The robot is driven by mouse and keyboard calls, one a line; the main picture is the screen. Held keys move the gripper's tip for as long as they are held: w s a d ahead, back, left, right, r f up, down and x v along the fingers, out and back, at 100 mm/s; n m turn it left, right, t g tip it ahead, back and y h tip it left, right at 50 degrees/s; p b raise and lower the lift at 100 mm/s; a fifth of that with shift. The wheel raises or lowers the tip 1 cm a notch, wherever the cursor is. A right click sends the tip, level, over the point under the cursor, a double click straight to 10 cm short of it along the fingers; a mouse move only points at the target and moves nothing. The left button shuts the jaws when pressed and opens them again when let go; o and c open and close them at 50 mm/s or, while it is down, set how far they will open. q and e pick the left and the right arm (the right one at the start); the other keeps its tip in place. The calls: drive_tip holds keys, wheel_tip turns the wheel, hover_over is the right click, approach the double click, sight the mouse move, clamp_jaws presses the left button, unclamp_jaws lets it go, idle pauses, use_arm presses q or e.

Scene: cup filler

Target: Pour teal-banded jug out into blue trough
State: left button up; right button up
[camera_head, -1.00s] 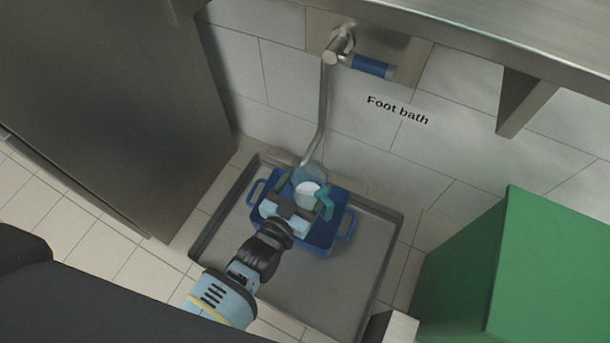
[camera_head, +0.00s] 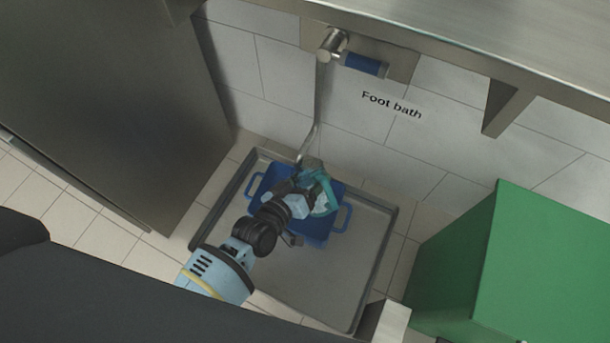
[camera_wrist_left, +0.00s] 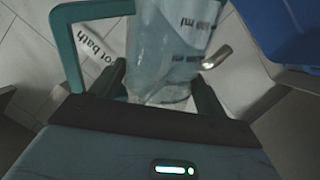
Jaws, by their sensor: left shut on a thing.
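The clear jug with teal band and handle (camera_head: 323,191) is tilted well over above the blue trough (camera_head: 317,235). My left gripper (camera_head: 303,190) is shut on the jug. In the left wrist view, the jug's clear wall (camera_wrist_left: 175,48) with its ml marks upside down is between my fingers, and the teal handle (camera_wrist_left: 68,50) is at the left. The blue trough (camera_wrist_left: 283,35) shows at the upper right there. The trough's inside is partly hidden by my gripper and the jug. I cannot make out any stream or contents. My right gripper is not in view.
The trough stands in a grey floor tray (camera_head: 345,280). A metal pipe (camera_head: 318,110) with a blue-handled tap (camera_head: 365,64) runs down the tiled wall behind it. A green box (camera_head: 500,265) stands at right and a steel cabinet (camera_head: 95,110) at left.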

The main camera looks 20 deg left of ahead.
use_arm(q)
drive_tip(key=n, duration=0.1)
drive_tip(key=f+n+g+h+b, duration=0.1)
drive_tip(key=f+n+g, duration=0.1)
drive_tip(key=shift+w+a+f+b, duration=0.15)
drive_tip(key=shift+w+a+b, duration=0.15)
drive_tip(key=shift+w+b, duration=0.1)
drive_tip(key=shift+w+a+f+n+g+h, duration=0.1)
drive_tip(key=shift+a+n+g+h, duration=0.1)
drive_tip(key=shift+n+g+h, duration=0.1)
drive_tip(key=shift+w+a+f+n+g+h+b, duration=0.35)
drive_tip(key=shift+n+g+h+b, duration=0.15)
drive_tip(key=shift+n+g+b, duration=0.25)
drive_tip(key=shift+w+a+f+n+g+h+b, duration=0.3)
drive_tip(key=shift+n+h+b, duration=0.2)
drive_tip(key=shift+n+b, duration=0.25)
drive_tip(key=shift+w+a+f+n+g+h+b, duration=0.15)
drive_tip(key=shift+a+f+n+g+h+b, duration=0.15)
drive_tip(key=shift+n+h+b, duration=0.3)
